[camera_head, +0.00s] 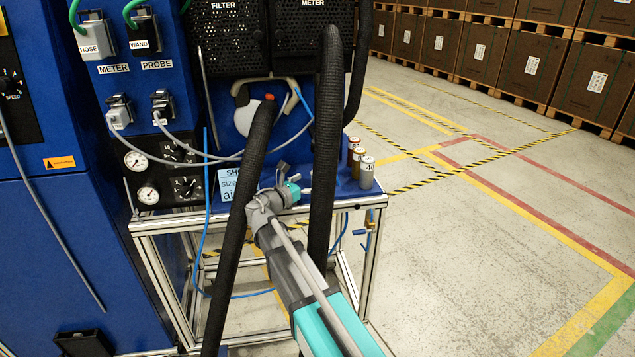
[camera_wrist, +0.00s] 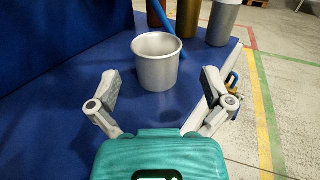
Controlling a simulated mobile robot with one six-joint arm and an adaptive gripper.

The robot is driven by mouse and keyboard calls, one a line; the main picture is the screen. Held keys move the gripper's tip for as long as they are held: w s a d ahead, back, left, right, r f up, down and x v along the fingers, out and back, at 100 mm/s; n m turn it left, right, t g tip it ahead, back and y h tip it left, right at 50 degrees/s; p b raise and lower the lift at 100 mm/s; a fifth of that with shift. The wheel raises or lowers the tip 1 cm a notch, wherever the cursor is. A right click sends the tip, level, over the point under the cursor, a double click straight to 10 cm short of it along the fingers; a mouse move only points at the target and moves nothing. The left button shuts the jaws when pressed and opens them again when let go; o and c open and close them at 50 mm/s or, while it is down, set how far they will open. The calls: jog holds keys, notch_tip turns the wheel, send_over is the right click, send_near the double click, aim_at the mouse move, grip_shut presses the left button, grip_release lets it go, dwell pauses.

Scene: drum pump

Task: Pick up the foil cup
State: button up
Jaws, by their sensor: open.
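The foil cup (camera_wrist: 157,68) is a plain silver cup, upright and open at the top, on the blue tabletop (camera_wrist: 60,105) in the wrist view. My gripper (camera_wrist: 160,77) is open, with one finger to the left of the cup and one to the right. The fingers look apart from the cup, and it stands slightly ahead of them. In the head view my gripper (camera_head: 290,188) is over the blue bench, partly behind a thick black hose. I cannot make out the cup there.
Several small canisters (camera_head: 366,172) stand at the bench's right end, just behind the cup. A blue tube (camera_wrist: 167,27) runs close behind the cup. Black hoses (camera_head: 328,130) hang in front of the bench. The floor to the right (camera_head: 450,240) is clear.

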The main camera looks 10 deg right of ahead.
aim_at(313, 177)
jog(key=shift+x, duration=2.6)
jog(key=shift+w+a, duration=0.1)
jog(key=c, duration=1.1)
notch_tip(313, 177, up, 4)
jog(key=p, duration=0.3)
jog(key=shift+f+p, duration=0.1)
jog(key=shift+p, duration=0.3)
jog(key=v, duration=1.8)
jog(key=shift+f, duration=0.2)
